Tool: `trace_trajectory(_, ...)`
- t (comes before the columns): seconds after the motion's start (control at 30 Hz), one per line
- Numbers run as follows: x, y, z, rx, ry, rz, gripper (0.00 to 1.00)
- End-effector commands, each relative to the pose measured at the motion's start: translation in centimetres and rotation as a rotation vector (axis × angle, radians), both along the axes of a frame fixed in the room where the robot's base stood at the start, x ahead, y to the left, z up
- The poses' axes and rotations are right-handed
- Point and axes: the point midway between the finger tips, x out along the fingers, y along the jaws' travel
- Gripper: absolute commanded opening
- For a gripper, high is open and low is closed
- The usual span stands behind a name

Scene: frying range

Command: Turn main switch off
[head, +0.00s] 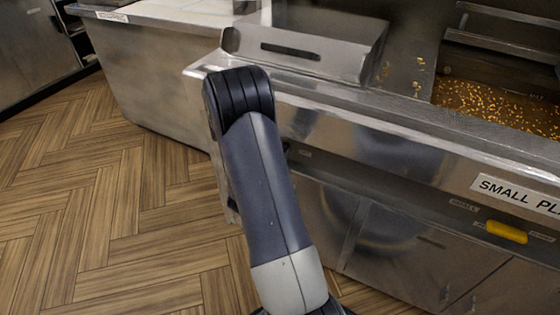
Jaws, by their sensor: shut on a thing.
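I cannot make out a switch marked as the main switch. The steel front panel (410,185) of the frying range runs across the right half of the head view. A small label (305,153) sits on this panel just right of my arm, and my arm covers the panel to its left. A yellow handle or knob (506,232) sticks out at the lower right, with small labels beside it that I cannot fully read. My arm rises from the bottom middle and bends at the counter edge. My gripper is hidden behind my arm, so its hold cannot be seen.
A fryer basin (500,100) with oil and golden bits lies at the right, above a "SMALL PL…" sign (515,193). A slotted steel box (300,50) stands on the counter. Cabinet doors (400,240) fill the range's lower front. Wooden floor (100,220) is clear at left.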

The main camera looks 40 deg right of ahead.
Motion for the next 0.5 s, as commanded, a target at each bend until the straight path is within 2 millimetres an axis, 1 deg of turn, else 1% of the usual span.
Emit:
trace_trajectory(0.03, -0.12, -0.07, -0.91, 0.015, -0.048, -0.001, 0.00)
trace_trajectory(0.5, -1.02, -0.43, -1.64, 0.187, -0.461, -0.001, 0.00)
